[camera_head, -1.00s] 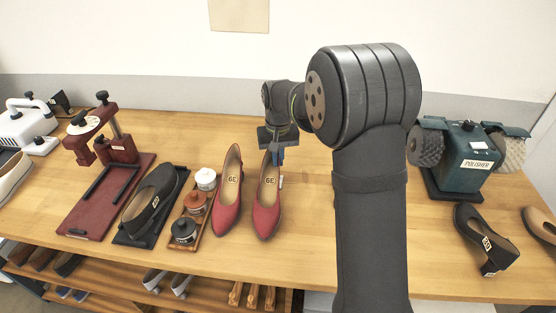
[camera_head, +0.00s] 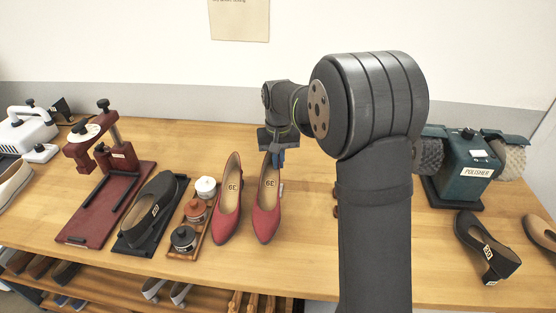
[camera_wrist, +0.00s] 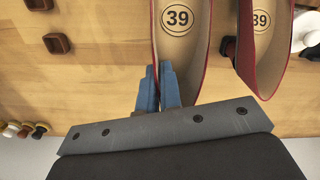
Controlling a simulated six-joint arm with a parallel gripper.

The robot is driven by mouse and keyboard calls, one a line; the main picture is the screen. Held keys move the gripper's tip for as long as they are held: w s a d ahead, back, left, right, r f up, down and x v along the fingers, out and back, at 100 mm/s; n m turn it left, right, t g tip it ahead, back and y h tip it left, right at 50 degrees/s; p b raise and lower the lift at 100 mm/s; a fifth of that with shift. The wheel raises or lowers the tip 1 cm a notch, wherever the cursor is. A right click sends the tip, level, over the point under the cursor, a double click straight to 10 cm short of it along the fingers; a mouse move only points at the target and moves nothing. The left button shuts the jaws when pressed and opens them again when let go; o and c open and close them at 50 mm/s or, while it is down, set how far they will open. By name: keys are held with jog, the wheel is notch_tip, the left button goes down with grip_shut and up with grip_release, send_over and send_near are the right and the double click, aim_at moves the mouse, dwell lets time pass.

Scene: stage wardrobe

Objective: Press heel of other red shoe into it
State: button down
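Two red pumps stand side by side on the wooden table, toes toward the front edge: the left red shoe (camera_head: 228,218) and the right red shoe (camera_head: 266,221). The wrist view shows their insoles marked 39, with the right red shoe (camera_wrist: 203,58) nearer the middle and the left one (camera_wrist: 245,60) beside it. My gripper (camera_head: 277,158) is at the rear of the right shoe. In the wrist view its blue fingers (camera_wrist: 158,78) are close together, one on each side of the shoe's rear wall, and appear shut on it. The maroon press (camera_head: 118,180) stands at the left.
A black shoe (camera_head: 151,208) on a dark mat and a rack (camera_head: 186,252) of small jars lie between press and red shoes. Small brown blocks (camera_wrist: 57,43) lie on the table near the gripper. A polisher (camera_head: 468,165) and a black heeled shoe (camera_head: 485,245) are at the right.

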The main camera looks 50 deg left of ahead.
jog(key=w+d, duration=0.7)
jog(key=shift+w+d, duration=0.4)
dwell(0.6)
jog(key=shift+f, duration=1.75)
dwell(0.5)
jog(key=c, duration=1.5)
grip_release()
jog(key=shift+c, duration=0.2)
notch_tip(320, 180, up, 18)
jog(key=shift+f, duration=0.25)
notch_tip(320, 180, down, 17)
